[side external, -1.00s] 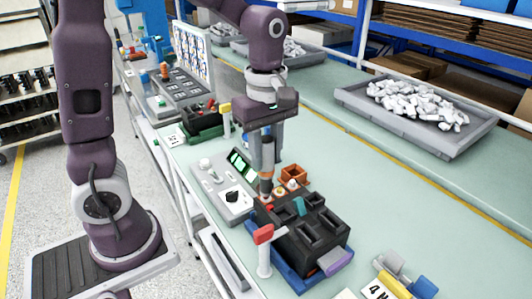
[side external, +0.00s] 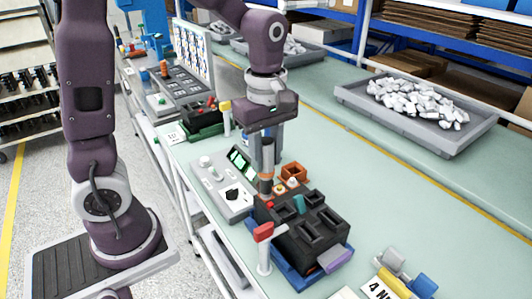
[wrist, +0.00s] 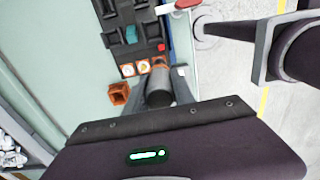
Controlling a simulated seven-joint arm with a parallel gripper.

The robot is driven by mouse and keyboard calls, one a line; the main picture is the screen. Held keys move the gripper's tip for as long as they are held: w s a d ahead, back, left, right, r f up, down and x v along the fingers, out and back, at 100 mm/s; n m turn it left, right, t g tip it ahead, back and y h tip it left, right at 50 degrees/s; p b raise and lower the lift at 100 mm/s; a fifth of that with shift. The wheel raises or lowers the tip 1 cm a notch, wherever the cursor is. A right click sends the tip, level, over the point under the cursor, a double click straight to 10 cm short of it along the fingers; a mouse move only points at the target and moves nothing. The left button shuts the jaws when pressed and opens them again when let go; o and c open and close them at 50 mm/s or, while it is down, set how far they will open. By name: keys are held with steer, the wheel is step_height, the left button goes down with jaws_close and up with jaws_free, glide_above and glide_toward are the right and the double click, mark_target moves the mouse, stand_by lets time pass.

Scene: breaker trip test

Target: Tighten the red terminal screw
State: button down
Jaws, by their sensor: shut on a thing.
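My gripper (side external: 266,150) is shut on a grey, roughly cylindrical driver (side external: 267,170) with an orange band near its lower end. Two round white-and-orange terminals (wrist: 127,70) lie left of the driver. I cannot tell whether the tip touches a screw.
An orange open box (side external: 294,172) stands behind the block. A grey panel with a green display (side external: 240,162) is to the left. A red-topped post (side external: 264,235) stands in front. A grey tray of white parts (side external: 415,112) is at the back right. The bench between is clear.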

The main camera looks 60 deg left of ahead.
mark_target(266, 141)
steer(key=shift+f, duration=0.3)
stand_by(1.0)
stand_by(1.1)
steer(key=shift+r, duration=3)
